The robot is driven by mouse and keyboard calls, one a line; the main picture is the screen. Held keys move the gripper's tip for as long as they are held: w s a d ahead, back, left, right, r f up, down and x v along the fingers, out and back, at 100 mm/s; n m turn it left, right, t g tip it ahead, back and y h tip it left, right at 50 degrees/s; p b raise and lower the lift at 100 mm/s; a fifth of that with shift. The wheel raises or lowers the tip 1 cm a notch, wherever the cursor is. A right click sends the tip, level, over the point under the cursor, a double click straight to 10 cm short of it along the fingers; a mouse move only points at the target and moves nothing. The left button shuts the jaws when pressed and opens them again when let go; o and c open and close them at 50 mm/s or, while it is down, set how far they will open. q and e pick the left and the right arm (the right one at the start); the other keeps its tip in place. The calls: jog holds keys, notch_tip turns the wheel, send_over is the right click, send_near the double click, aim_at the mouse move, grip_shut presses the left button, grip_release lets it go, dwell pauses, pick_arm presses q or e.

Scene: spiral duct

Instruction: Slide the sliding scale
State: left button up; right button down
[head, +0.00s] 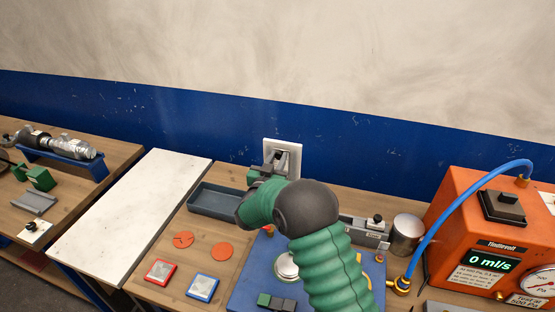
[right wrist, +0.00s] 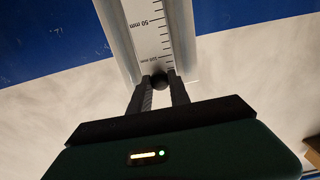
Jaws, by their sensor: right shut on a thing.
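The sliding scale (right wrist: 150,35) shows in the right wrist view as a white strip with millimetre marks between two grey rails. A small dark round knob (right wrist: 160,82) sits at its lower end in that view. My right gripper (right wrist: 161,92) is shut on this knob, with one finger on each side. In the head view my right gripper (head: 277,164) reaches a white-framed fixture (head: 297,147) on the wall. My green arm and the gripper hide much of the fixture's lower part. My left gripper is not in view.
A grey-blue tray (head: 215,201) lies left of my arm. Orange discs (head: 222,250) and a blue panel (head: 250,290) are on the wooden bench. A metal cup (head: 405,232) and an orange meter box (head: 460,225) with a blue hose stand to the right.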

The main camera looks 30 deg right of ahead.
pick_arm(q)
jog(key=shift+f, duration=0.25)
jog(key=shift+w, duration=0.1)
pick_arm(e)
jog(key=c, duration=1.2)
grip_release()
jog(key=shift+w+f, duration=0.1)
jog(key=shift+a, duration=0.1)
jog(key=shift+s+a+f, duration=0.1)
jog(key=shift+s+a, duration=0.2)
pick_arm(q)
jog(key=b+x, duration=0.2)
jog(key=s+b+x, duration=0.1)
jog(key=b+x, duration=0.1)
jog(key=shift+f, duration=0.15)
pick_arm(e)
jog(key=v, duration=1.6)
jog(key=shift+d, duration=0.1)
